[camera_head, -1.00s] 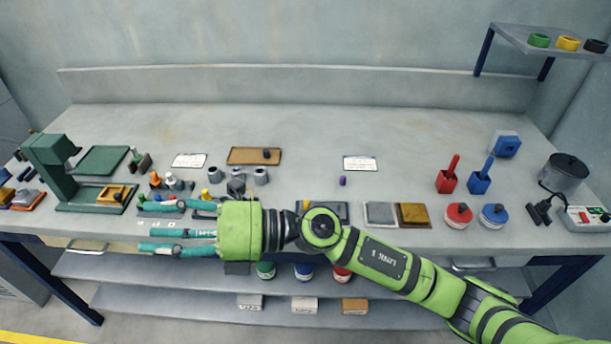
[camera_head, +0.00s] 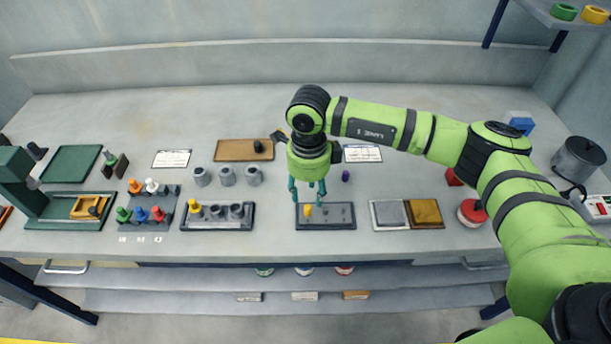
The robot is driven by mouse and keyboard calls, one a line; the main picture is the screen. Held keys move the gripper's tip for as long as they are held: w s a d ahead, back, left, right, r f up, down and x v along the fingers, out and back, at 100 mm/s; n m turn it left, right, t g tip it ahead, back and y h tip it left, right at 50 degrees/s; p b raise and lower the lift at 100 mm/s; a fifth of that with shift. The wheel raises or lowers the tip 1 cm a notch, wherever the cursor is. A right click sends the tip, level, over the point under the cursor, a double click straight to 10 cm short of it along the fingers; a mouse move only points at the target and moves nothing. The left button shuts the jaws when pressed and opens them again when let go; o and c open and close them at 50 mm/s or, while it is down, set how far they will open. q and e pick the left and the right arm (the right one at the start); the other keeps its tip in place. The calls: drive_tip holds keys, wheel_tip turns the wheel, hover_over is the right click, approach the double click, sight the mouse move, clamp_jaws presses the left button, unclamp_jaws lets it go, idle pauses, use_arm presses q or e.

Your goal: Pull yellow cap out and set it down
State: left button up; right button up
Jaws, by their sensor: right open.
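A small yellow cap (camera_head: 308,211) stands at the left of a dark rack (camera_head: 340,221) near the front middle of the bench. My right gripper (camera_head: 307,192) points down just above this rack, its teal fingers apart and empty. The fingertips are close to the yellow cap; I cannot tell whether they touch it. Another yellow piece (camera_head: 195,206) stands at the left end of a second dark rack (camera_head: 218,224), beside grey cylinders. My left gripper is not in view.
A rack of coloured pegs (camera_head: 150,190) stands to the left. Grey cups (camera_head: 227,175) and a brown tray (camera_head: 232,156) lie behind. Grey and gold plates (camera_head: 424,213) sit right of the middle rack. A purple piece (camera_head: 345,175) stands near the gripper. The back of the bench is clear.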

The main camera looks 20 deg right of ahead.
sight(308, 206)
wheel_tip(308, 206, down, 4)
drive_tip(key=shift+f+p, duration=0.2)
drive_tip(key=shift+p, duration=0.55)
drive_tip(key=shift+f, duration=0.35)
drive_tip(key=shift+a, duration=0.1)
clamp_jaws()
drive_tip(key=c, duration=0.7)
unclamp_jaws()
clamp_jaws()
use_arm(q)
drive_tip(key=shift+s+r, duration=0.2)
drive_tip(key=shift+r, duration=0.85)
